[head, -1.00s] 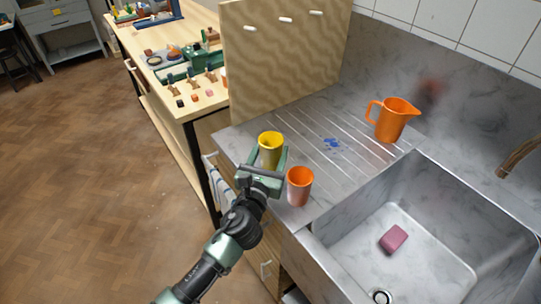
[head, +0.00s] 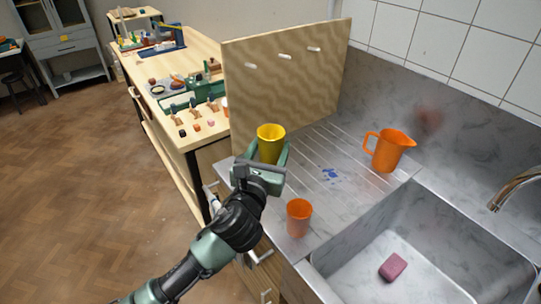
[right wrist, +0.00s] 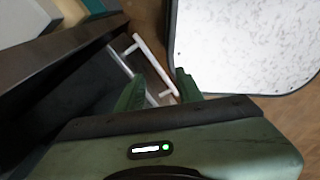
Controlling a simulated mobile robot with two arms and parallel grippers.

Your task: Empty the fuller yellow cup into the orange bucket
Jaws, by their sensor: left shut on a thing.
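A yellow cup (head: 270,147) stands about upright in the head view, above the left part of the grooved drainboard (head: 322,198). My left gripper (head: 269,163) is shut on it, with a green finger on each side. What is in the cup cannot be made out. No second yellow cup and no orange bucket show. My right gripper (right wrist: 158,92) shows only in the right wrist view. Its two green fingers are apart with nothing held between them.
An orange cup (head: 299,217) stands at the drainboard's front edge. An orange jug (head: 389,150) stands farther back, right of a blue smear (head: 331,174). The sink (head: 440,241) holds a pink sponge (head: 393,267). A wooden panel (head: 285,80) rises behind the drainboard.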

